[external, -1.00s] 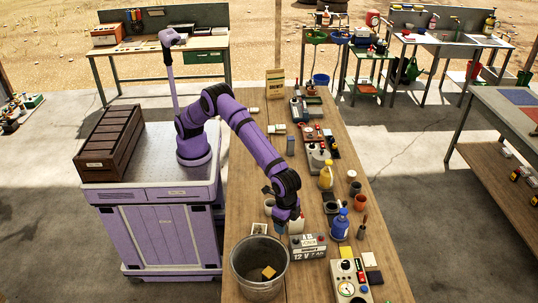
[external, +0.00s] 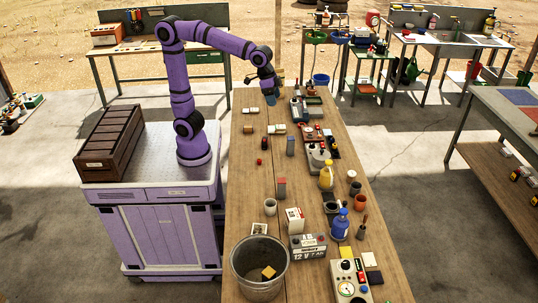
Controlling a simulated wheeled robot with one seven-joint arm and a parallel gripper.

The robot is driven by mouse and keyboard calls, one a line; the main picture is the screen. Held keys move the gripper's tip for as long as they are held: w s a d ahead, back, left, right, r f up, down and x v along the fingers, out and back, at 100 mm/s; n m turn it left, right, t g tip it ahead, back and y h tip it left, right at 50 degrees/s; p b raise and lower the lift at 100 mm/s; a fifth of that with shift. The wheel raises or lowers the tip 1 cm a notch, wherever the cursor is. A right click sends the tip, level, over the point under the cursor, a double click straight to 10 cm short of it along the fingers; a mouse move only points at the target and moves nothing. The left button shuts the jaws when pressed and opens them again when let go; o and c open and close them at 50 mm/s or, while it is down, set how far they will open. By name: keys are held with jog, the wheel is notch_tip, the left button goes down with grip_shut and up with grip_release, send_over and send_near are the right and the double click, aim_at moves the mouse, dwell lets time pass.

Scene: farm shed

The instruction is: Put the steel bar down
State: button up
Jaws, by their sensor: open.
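My gripper (external: 270,99) hangs, open, above the far part of the wooden bench (external: 262,220), pointing down. I see nothing clearly held in it. A small grey upright block (external: 291,146) stands on the bench nearer the camera than the gripper. Another small grey block with a reddish top (external: 282,187) stands nearer still. I cannot tell whether either one is the steel bar; at this size no bar is clearly recognisable. What lies directly behind the gripper is partly hidden.
A metal bucket (external: 259,268) with a yellowish block inside stands at the near end. A yellow bottle (external: 326,177) and a blue bottle (external: 340,225) stand on the right. The bench's left strip is mostly clear.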

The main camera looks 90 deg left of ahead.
jog(key=s+a+f+n+t, duration=0.1)
jog(key=s+a+f, duration=0.2)
jog(key=s+a, duration=0.5)
jog(key=s+a+f+n+t+y, duration=0.1)
jog(key=s+a+f+n, duration=0.1)
jog(key=s+a, duration=0.7)
jog(key=s+f, duration=0.1)
jog(key=s, duration=0.2)
jog(key=shift+s, duration=0.35)
jog(key=shift+o, duration=0.4)
jog(key=shift+w, duration=0.1)
